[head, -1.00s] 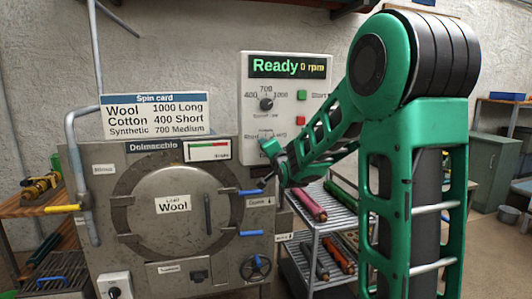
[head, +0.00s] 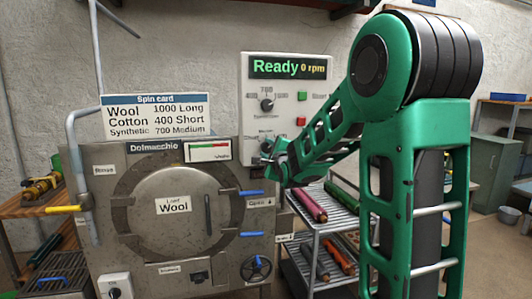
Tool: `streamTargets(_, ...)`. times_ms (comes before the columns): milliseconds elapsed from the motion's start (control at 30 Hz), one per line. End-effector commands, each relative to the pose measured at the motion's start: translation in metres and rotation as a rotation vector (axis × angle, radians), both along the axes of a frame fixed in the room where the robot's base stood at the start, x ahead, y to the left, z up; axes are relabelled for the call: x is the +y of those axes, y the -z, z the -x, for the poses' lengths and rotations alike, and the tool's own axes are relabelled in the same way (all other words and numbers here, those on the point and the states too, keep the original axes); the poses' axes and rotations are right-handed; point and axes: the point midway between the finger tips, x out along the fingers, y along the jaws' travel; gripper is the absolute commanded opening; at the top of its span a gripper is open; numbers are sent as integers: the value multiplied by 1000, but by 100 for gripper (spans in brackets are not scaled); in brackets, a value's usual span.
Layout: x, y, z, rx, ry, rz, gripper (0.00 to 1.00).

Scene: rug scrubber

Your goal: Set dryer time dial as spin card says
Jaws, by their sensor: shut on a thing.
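The control panel (head: 246,90) shows "Ready 0 rpm". Its time dial (head: 266,136) is at the bottom, with the knob and most of the label hidden behind my gripper (head: 268,155). My gripper is shut on the time dial knob; I cannot tell where the knob points. The spin card (head: 155,115) reads Wool 1000 Long, Cotton 400 Short, Synthetic 700 Medium. The load label (head: 173,205) on the machine's round door reads Wool. The speed dial (head: 266,105), marked 400, 700 and 1000, sits above the time dial.
A green button (head: 302,96) and a red button (head: 300,121) are right of the speed dial. A wire rack (head: 325,222) with rolled rugs stands below my arm. A yellow-handled valve (head: 62,208) is at the left.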

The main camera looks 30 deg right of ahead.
Motion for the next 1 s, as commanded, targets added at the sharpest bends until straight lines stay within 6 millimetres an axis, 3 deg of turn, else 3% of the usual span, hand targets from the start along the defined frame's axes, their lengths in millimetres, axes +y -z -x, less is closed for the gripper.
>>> streamTargets(300,-3,6,2,-25,6,-134,10)
streamTargets(900,-3,8,2,-30,7,-167,10)
streamTargets(933,-3,8,2,-30,7,-167,40)
streamTargets(1000,-2,7,2,-33,6,-166,51)
